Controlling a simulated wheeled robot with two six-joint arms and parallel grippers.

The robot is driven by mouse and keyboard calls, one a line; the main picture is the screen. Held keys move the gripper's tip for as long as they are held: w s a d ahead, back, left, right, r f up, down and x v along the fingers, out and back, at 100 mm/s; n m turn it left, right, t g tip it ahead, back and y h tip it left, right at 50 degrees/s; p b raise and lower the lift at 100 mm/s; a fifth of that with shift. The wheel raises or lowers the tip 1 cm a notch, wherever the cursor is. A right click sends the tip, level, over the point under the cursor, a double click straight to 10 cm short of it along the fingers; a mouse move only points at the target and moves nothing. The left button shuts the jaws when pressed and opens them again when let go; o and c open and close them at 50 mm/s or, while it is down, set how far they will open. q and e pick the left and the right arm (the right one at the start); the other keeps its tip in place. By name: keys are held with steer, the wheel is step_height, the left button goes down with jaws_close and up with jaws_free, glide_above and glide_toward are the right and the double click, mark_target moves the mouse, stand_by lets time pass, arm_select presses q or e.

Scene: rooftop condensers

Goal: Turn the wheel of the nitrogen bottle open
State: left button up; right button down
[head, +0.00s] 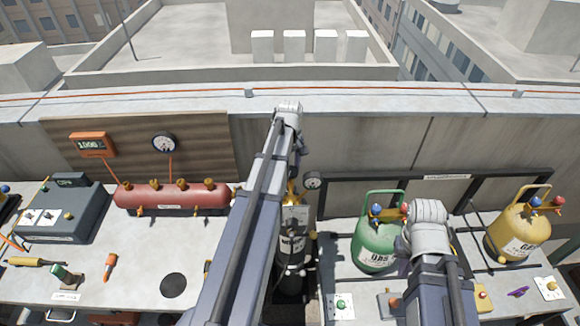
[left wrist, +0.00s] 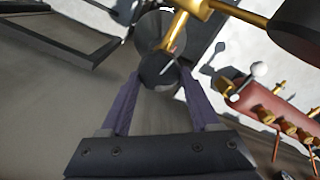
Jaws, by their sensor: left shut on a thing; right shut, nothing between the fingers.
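The nitrogen bottle (head: 294,252), dark with a pale label, stands upright in the middle of the head view, partly behind my left arm. Brass valve parts and a round gauge (head: 312,180) show at its top. In the left wrist view, a dark faceted wheel (left wrist: 158,74) sits on the brass valve (left wrist: 180,22). My left gripper (left wrist: 159,82) has its two purple fingers on either side of the wheel, shut on it. In the head view my arm hides the wheel and this gripper. My right arm reaches in at the lower right; its fingers are hidden.
A green gas bottle (head: 376,243) stands close to my right arm, with a yellow bottle (head: 520,228) further right. A red cylinder (head: 172,195) with brass valves and a dark grey device (head: 62,214) are on the left bench. A parapet wall (head: 400,148) runs behind everything.

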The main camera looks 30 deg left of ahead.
arm_select(q)
steer(key=shift+n, duration=1.2)
steer(key=o, duration=1.4)
steer(key=shift+c, duration=0.2)
steer(key=shift+r, duration=0.15)
step_height(320, 180, up, 8)
steer(key=p, duration=0.7)
steer(key=shift+f+p, duration=0.25)
steer(key=shift+p, duration=0.15)
steer(key=shift+r, duration=0.1)
